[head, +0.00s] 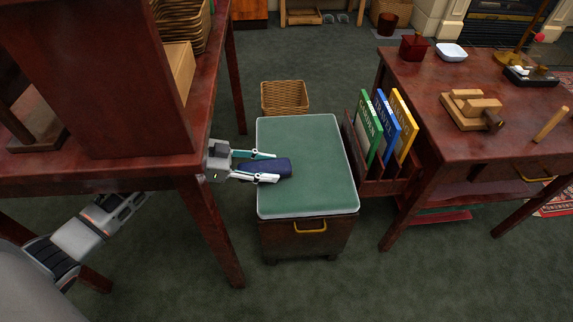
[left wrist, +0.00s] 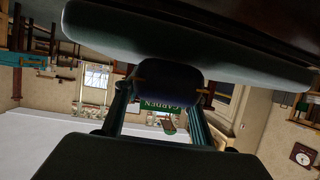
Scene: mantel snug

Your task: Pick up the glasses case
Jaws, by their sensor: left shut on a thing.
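The glasses case is a dark blue rounded case (head: 265,167) at the left part of the green-topped stool (head: 315,192) in the head view. My left gripper (head: 264,166) reaches in from the left and is shut on the case, with one finger on each side of it. In the left wrist view the dark case (left wrist: 167,80) sits between the fingertips of my gripper (left wrist: 165,98). I cannot tell whether the case touches the cushion or is just above it. My right gripper is not in view.
A red-brown table (head: 90,180) stands at the left, close over my left arm. A desk (head: 490,105) with wooden blocks stands at the right. A rack of coloured books (head: 385,128) is beside the stool. A wicker basket (head: 285,97) stands behind it.

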